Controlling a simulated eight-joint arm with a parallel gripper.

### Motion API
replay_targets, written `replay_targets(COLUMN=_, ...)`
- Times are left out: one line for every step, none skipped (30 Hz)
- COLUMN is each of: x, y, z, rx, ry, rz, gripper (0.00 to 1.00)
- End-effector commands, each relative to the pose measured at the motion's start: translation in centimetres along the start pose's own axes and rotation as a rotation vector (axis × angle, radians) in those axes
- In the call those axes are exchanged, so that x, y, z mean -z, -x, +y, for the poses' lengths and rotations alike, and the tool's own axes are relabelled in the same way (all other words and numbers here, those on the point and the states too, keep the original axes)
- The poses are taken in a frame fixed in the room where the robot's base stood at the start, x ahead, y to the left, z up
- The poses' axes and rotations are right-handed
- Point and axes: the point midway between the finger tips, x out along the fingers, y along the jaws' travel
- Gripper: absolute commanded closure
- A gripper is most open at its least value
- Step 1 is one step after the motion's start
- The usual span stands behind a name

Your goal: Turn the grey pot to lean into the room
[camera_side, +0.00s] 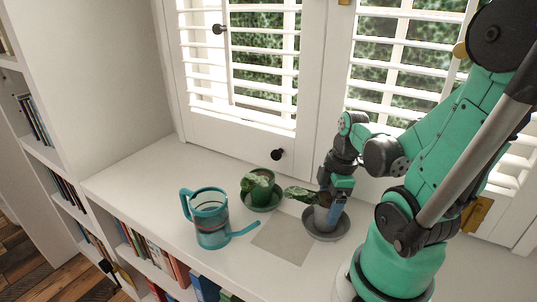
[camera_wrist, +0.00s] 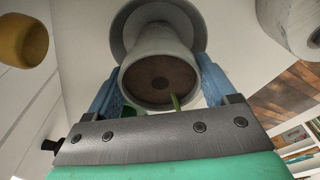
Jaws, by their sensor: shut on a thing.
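The grey pot (camera_side: 322,217) stands over a dark grey saucer (camera_side: 325,236) on the white sill. I cannot tell whether its base touches the saucer. Its plant (camera_side: 301,194) leans left in the side view, with leaves stretching towards the green pot. My gripper (camera_side: 334,206) comes down from above right and is shut on the pot. In the wrist view, the blue fingers of my gripper (camera_wrist: 160,62) sit on both sides of the pot (camera_wrist: 160,48). Brown soil and a green stem show inside the rim. The saucer (camera_wrist: 119,35) shows behind it.
A green pot with a plant stands on a green saucer (camera_side: 262,205) to the left. A teal watering can (camera_side: 212,226) points its spout right. A flat beige square (camera_side: 283,241) lies before the grey pot. Shuttered windows (camera_side: 243,60) stand behind. The sill's front edge drops to bookshelves.

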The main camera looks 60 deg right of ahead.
Motion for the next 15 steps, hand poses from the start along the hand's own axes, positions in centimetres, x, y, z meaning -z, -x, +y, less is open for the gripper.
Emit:
replay_targets(x=0.00, y=-0.01, z=0.00, rx=0.000, ry=0.000, rz=0.000, gripper=1.00)
replay_targets(x=0.00, y=0.00, z=0.00, rx=0.000, ry=0.000, rz=0.000, gripper=1.00)
replay_targets(x=0.00, y=0.00, z=0.00, rx=0.000, ry=0.000, rz=0.000, gripper=1.00)
replay_targets(x=0.00, y=0.00, z=0.01, rx=0.000, ry=0.000, rz=0.000, gripper=1.00)
replay_targets(x=0.00, y=0.00, z=0.01, rx=0.000, ry=0.000, rz=0.000, gripper=1.00)
replay_targets(x=0.00, y=0.01, z=0.01, rx=0.000, ry=0.000, rz=0.000, gripper=0.13)
replay_targets(x=0.00, y=0.01, z=0.01, rx=0.000, ry=0.000, rz=0.000, gripper=0.05)
replay_targets(x=0.00, y=0.01, z=0.01, rx=0.000, ry=0.000, rz=0.000, gripper=0.00)
replay_targets(x=0.00, y=0.01, z=0.01, rx=0.000, ry=0.000, rz=0.000, gripper=0.00)
replay_targets(x=0.00, y=0.01, z=0.01, rx=0.000, ry=0.000, rz=0.000, gripper=0.00)
replay_targets(x=0.00, y=0.01, z=0.01, rx=0.000, ry=0.000, rz=0.000, gripper=0.00)
replay_targets(x=0.00, y=0.01, z=0.01, rx=0.000, ry=0.000, rz=0.000, gripper=0.00)
replay_targets(x=0.00, y=0.01, z=0.01, rx=0.000, ry=0.000, rz=0.000, gripper=0.00)
replay_targets(x=0.00, y=0.02, z=0.01, rx=0.000, ry=0.000, rz=0.000, gripper=0.00)
replay_targets(x=0.00, y=0.04, z=0.01, rx=0.000, ry=0.000, rz=0.000, gripper=0.00)
